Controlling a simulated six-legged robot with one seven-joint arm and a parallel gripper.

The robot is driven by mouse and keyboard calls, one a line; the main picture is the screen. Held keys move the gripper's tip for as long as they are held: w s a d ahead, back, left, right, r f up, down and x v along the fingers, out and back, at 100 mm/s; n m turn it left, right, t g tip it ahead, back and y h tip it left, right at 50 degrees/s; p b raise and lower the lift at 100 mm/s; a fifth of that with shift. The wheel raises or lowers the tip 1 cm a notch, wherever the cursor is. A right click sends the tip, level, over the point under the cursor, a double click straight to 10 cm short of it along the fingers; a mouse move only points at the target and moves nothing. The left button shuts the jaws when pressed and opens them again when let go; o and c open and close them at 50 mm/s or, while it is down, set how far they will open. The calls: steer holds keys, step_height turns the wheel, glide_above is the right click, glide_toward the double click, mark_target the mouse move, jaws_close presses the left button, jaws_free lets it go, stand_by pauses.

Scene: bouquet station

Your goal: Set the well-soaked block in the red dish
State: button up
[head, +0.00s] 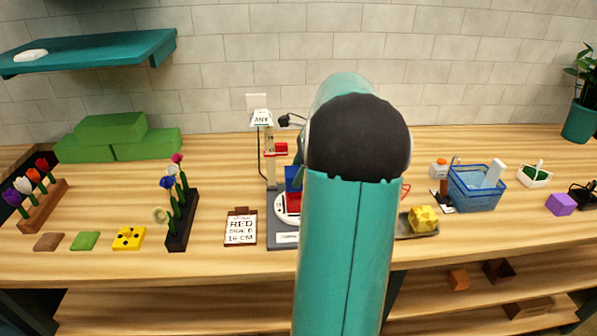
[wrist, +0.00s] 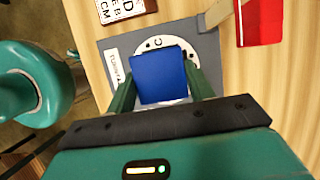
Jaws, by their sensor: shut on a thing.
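My gripper (wrist: 158,72) is shut on a blue block (wrist: 158,80) in the wrist view, one green finger on each side. The block shows partly in the head view (head: 293,179), left of my arm, which hides the gripper there. A red dish-like piece (head: 291,203) shows on the white round plate (head: 281,207) just below the block. In the wrist view the block covers the middle of that plate (wrist: 177,44), so the red piece is hidden there. I cannot tell whether the block touches it. How soaked the block is does not show.
A post (head: 269,165) with a red piece (head: 276,149) and an "ANY" sign rises behind the plate. A "RED SIDE B 16 CM" card (head: 241,228) lies left. A yellow block (head: 423,219) on a tray and a blue tub (head: 477,190) stand right. Green blocks (head: 117,139) sit back left.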

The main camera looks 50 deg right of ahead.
mark_target(301, 187)
steer(key=shift+s+d+f, duration=0.1)
steer(key=shift+s+d, duration=0.1)
steer(key=shift+s, duration=0.25)
steer(key=shift+s+f, duration=0.15)
steer(key=shift+f, duration=0.1)
steer(key=shift+w+f, duration=0.25)
steer(key=shift+f, duration=0.15)
steer(key=shift+s+d+f, duration=0.1)
steer(key=shift+s+f, duration=0.15)
steer(key=shift+f, duration=0.25)
steer(key=shift+w+f, duration=0.2)
steer(key=shift+f, duration=0.5)
steer(key=shift+s+f, duration=0.1)
steer(key=shift+f, duration=0.65)
steer(key=shift+f, duration=0.1)
